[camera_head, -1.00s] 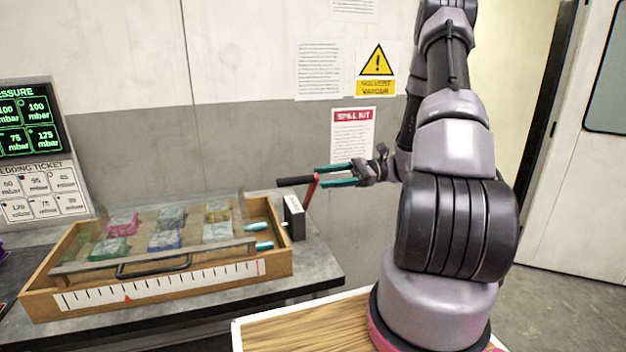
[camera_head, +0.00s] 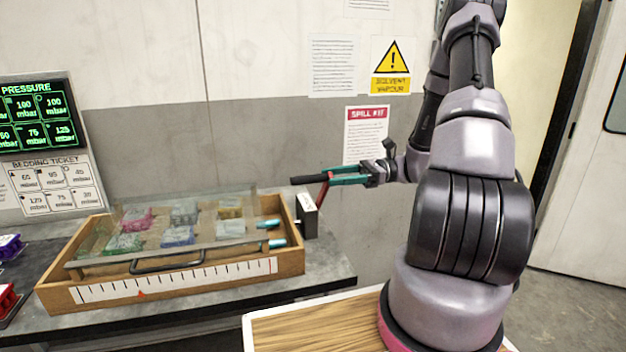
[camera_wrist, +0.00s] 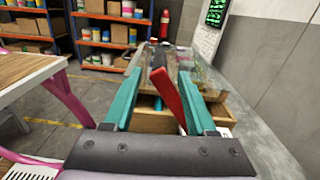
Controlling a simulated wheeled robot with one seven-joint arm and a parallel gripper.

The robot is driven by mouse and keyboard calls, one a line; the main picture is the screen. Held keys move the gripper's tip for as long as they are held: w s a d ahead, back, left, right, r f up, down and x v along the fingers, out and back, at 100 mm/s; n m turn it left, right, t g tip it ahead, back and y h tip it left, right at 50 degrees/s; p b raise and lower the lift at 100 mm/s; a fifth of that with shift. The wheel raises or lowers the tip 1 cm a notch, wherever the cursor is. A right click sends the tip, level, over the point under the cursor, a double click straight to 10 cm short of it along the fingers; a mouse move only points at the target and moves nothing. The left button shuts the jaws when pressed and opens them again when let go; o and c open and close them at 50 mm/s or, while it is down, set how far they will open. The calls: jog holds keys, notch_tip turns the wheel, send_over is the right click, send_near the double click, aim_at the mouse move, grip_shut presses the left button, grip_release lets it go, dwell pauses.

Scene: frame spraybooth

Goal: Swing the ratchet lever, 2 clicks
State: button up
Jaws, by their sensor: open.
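The ratchet lever has a red arm (camera_head: 325,190) and a black handle (camera_head: 307,180). It rises from a small dark box (camera_head: 306,214) at the right end of the wooden tray, and its handle points left. My gripper (camera_head: 329,176) is open at the top of the lever, its teal fingers reaching in from the right. In the wrist view the red arm (camera_wrist: 171,98) and the black handle (camera_wrist: 157,60) show between the two spread fingers of my gripper (camera_wrist: 159,72). The red arm is closer to the right finger; I cannot tell whether they touch.
The wooden tray (camera_head: 285,259) with a clear cover, several coloured blocks and a marked scale stands on the grey bench (camera_head: 335,277). A pressure screen (camera_head: 38,115) and ticket board (camera_head: 52,187) stand at left. A wood-topped table (camera_head: 300,332) is in front.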

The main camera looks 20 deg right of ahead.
aim_at(312, 179)
jog(key=a, duration=0.6)
jog(key=shift+a, duration=0.2)
jog(key=shift+c, duration=0.4)
grip_shut()
dwell(0.8)
